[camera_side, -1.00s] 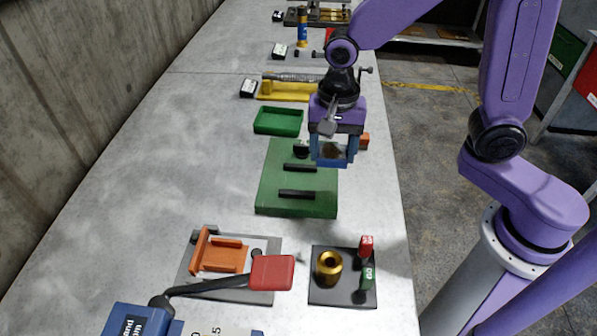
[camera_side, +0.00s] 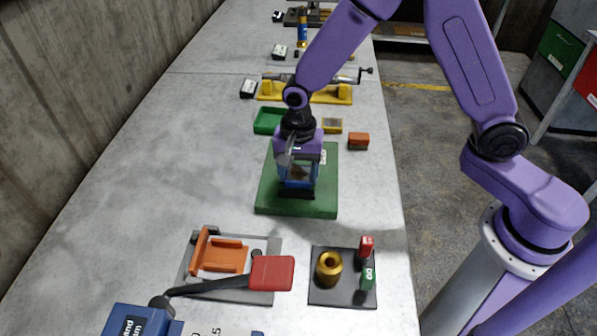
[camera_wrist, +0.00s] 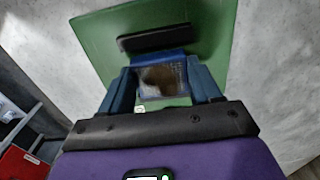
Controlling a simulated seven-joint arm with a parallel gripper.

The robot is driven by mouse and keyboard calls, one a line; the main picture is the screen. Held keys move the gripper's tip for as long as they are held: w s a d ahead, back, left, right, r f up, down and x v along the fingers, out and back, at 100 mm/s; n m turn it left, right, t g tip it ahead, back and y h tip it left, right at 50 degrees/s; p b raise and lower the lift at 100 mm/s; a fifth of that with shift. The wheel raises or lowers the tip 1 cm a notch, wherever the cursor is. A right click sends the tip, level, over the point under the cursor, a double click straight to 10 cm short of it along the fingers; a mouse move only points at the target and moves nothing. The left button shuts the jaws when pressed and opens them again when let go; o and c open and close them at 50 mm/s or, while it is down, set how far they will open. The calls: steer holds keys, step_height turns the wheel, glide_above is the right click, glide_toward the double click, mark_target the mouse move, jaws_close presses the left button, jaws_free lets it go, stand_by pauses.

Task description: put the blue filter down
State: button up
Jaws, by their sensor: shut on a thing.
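My gripper (camera_side: 298,183) is over the front half of the green plate (camera_side: 267,196), pointing down. In the wrist view its two blue fingers are closed on the sides of the blue filter (camera_wrist: 165,76), a blue-framed piece with a brown, glassy window. The filter also shows between the fingers in the side view (camera_side: 297,173). It is close above or at the front black bar of the plate; I cannot tell whether it touches. In the wrist view a black bar (camera_wrist: 153,38) lies just beyond the filter. The other bar is hidden.
A green tray (camera_side: 262,128), a small yellow-framed piece (camera_side: 332,125) and an orange block (camera_side: 358,141) are behind the plate. An orange fixture (camera_side: 220,257), a red-handled lever (camera_side: 271,272) and a black base (camera_side: 323,294) with a brass ring (camera_side: 329,267) are in front.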

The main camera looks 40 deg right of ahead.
mark_target(299, 176)
steer(key=shift+f, duration=0.3)
steer(key=shift+f, duration=0.1)
steer(key=o, duration=1.1)
step_height(299, 176, up, 12)
steer(key=s+d+r+n, duration=0.1)
steer(key=s+d+n, duration=0.5)
steer(key=s+n, duration=0.4)
steer(key=s+d+r+n, duration=0.1)
steer(key=s+d+n, duration=0.6)
steer(key=s+n, duration=0.4)
steer(key=s, duration=0.3)
steer(key=shift+s+r+n, duration=0.25)
steer(key=shift+s+n, duration=0.05)
steer(key=shift+s, duration=0.05)
